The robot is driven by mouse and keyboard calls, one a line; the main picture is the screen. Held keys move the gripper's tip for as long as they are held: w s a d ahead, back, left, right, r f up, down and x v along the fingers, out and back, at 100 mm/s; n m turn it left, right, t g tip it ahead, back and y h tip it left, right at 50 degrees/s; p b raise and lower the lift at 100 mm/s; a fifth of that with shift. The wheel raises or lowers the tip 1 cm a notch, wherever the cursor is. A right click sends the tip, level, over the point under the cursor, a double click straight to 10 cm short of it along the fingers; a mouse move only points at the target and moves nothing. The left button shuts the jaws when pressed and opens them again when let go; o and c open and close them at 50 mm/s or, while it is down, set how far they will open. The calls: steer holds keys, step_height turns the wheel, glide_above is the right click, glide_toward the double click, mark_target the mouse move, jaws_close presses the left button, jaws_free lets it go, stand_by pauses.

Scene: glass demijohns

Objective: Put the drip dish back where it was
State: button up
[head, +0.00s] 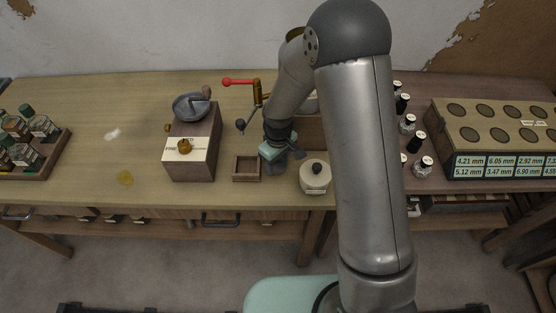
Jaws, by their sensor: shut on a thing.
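My gripper (275,165) points down at the middle of the bench, between a small square wooden tray (236,177) and a round cream pot with a dark knob (315,182). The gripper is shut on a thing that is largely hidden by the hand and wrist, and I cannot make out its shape. I cannot pick out the drip dish for certain in the head view. The wooden tray is open-topped and stands just left of the gripper. I cannot tell whether the gripper touches the bench.
A wooden grinder (198,145) with a metal bowl stands left of the tray. A red-handled crank (258,92) stands behind. Small bottles (422,167) and a holed box (495,140) are at the right, a jar rack (35,150) far left. The bench's left middle is mostly clear.

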mark_target(278, 164)
steer(key=shift+f+b, duration=0.3)
steer(key=o, duration=1)
steer(key=shift+r, duration=0.1)
step_height(278, 164, up, 12)
steer(key=s+d+r+m, duration=0.3)
steer(key=s+d, duration=0.1)
steer(key=s, duration=0.3)
steer(key=s+d+r+m, duration=0.3)
steer(key=s+d, duration=0.2)
steer(key=s, duration=0.2)
steer(key=s+d+r+m, duration=0.2)
steer(key=s+d, duration=0.2)
steer(key=s, duration=0.4)
steer(key=shift+s+d+r+m+t+b, duration=0.1)
steer(key=shift+d+r+m+t+b, duration=0.2)
steer(key=shift+r+m+b, duration=0.1)
